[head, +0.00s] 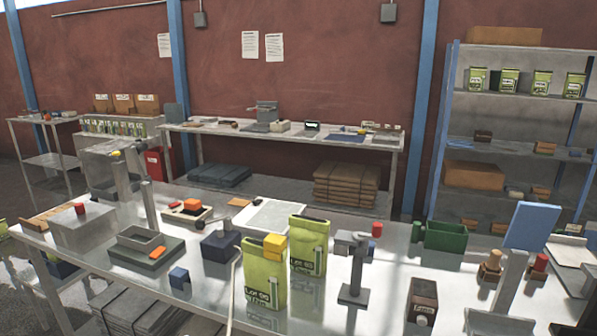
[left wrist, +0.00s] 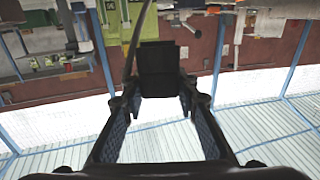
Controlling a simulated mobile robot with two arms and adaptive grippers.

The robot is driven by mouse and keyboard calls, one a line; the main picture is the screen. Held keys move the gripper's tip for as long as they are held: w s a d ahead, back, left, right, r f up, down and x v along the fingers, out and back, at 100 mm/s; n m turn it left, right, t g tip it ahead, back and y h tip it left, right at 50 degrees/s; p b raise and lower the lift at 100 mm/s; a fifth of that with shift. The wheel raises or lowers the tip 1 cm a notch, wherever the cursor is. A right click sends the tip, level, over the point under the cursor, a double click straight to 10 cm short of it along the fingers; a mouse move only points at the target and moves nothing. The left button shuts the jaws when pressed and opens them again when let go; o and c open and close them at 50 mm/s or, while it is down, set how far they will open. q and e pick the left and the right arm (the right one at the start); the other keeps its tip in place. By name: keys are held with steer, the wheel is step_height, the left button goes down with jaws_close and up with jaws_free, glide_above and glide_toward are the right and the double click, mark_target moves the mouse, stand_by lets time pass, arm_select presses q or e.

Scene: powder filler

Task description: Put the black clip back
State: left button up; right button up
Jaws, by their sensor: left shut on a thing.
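In the left wrist view my left gripper (left wrist: 161,98) is shut on a dark, blocky thing that looks like the black clip (left wrist: 160,65). The clip sits between the fingertips, with its far part sticking out beyond them. This view is upside down, with a green bag (left wrist: 126,22) behind the clip near the top. I cannot make out either gripper in the head view.
The near table (head: 200,290) holds a grey tray with an orange piece (head: 150,250), a dark blue block (head: 221,246), a small grey stand (head: 353,292), a dark green bin (head: 445,237) and a dark box (head: 422,300). Shelves (head: 520,125) stand at the right.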

arm_select(q)
steer(key=shift+s+a+f+n+y, duration=0.2)
steer(key=shift+s+a+y, duration=0.1)
steer(key=shift+s, duration=0.15)
steer(key=shift+s+a+f+n+y, duration=0.1)
steer(key=shift+s+a+n+y, duration=0.15)
steer(key=shift+s, duration=0.2)
steer(key=s+f, duration=0.3)
steer(key=s, duration=0.5)
steer(key=shift+s, duration=0.15)
arm_select(e)
steer(key=shift+d+f, duration=0.1)
steer(key=shift+d, duration=0.3)
arm_select(q)
steer(key=shift+a, duration=0.1)
